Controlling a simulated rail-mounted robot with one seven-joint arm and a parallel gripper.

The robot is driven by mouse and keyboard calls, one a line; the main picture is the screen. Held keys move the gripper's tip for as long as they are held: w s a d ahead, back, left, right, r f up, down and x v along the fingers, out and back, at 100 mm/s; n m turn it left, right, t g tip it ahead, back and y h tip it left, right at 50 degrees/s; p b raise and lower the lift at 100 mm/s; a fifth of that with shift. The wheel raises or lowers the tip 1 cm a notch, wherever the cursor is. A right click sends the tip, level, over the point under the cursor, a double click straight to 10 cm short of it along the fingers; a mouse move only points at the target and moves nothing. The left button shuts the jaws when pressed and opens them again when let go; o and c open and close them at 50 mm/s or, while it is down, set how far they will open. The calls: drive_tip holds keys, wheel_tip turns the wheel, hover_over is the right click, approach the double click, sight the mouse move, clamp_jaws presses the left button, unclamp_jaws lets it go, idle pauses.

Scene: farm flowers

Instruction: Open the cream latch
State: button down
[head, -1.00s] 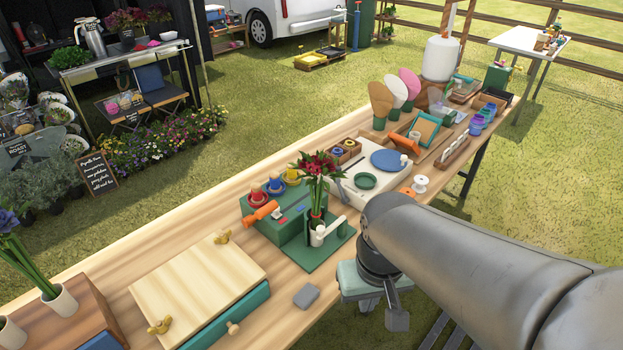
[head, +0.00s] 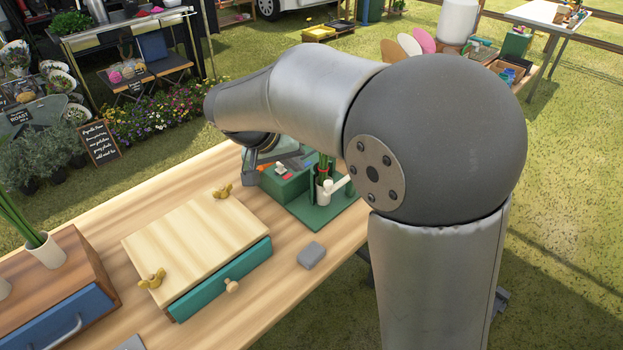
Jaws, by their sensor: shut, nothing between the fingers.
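A cream lever, which looks like the latch (head: 337,185), stands on a green base plate (head: 318,217) at the right end of a green block (head: 284,185). It slants up to the right, beside green flower stems (head: 326,165) whose blooms my arm hides. My gripper (head: 251,176) hangs at the left end of the green block, left of the latch and apart from it. It is shut and empty, and seen small and partly covered by my wrist. Whether it touches the block cannot be told.
A wooden box with a teal drawer (head: 225,275) and brass wing knobs stands at the front left. A grey block (head: 311,255) lies in front of the base plate. A brown cabinet with a blue drawer (head: 65,325) is at far left.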

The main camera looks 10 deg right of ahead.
drive_tip(key=shift+w+a, duration=0.1)
drive_tip(key=p+x, duration=0.1)
drive_tip(key=x, duration=0.9)
idle(0.6)
